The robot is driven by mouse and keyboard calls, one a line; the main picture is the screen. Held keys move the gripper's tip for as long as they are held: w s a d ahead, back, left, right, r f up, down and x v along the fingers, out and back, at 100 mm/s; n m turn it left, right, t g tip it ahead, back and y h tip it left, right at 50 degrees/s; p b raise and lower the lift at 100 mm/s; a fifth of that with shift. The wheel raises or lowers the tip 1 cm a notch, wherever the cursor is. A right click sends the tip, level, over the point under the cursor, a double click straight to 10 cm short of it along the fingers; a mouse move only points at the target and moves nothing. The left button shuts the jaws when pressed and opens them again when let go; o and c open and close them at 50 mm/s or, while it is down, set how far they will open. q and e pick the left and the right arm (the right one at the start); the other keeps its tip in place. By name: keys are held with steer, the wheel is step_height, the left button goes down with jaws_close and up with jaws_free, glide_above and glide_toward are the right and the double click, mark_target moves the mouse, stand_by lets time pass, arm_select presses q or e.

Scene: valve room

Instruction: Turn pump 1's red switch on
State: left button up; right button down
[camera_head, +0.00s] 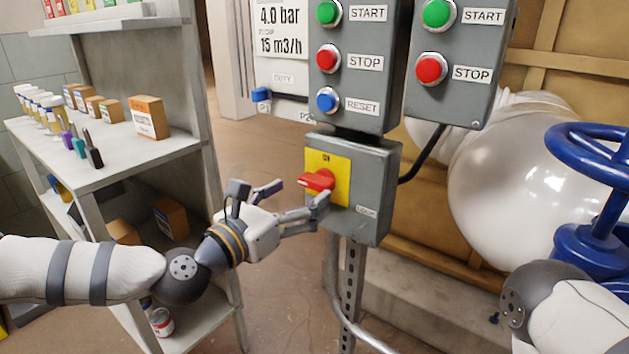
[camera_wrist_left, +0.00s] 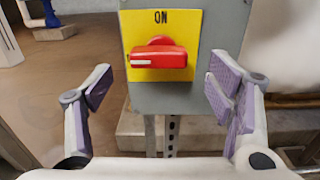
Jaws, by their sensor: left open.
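The red switch (camera_head: 318,181) is a knob on a yellow plate (camera_head: 341,168) on a grey box (camera_head: 370,190). In the left wrist view the switch (camera_wrist_left: 158,57) lies horizontally, its white mark at the left end, below the word ON on the plate (camera_wrist_left: 190,25). My left gripper (camera_head: 299,194) is open in front of the box, close to the switch. In the left wrist view its fingers (camera_wrist_left: 165,93) stand apart on either side below the knob, and nothing is between them. My right gripper is out of view; only part of my right arm shows at the lower right.
A grey panel (camera_head: 378,60) with green, red and blue buttons is above the switch box, and a second panel (camera_head: 452,50) is to its right. A shelf (camera_head: 150,152) with boxes and bottles stands at left. A blue valve wheel (camera_head: 588,150) and white pipe (camera_head: 510,180) are at right.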

mark_target(311, 186)
arm_select(q)
steer(key=x, duration=0.6)
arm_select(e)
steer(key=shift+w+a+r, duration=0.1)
arm_select(q)
steer(key=shift+a, duration=0.1)
steer(key=c, duration=1.2)
steer(key=shift+o, duration=0.2)
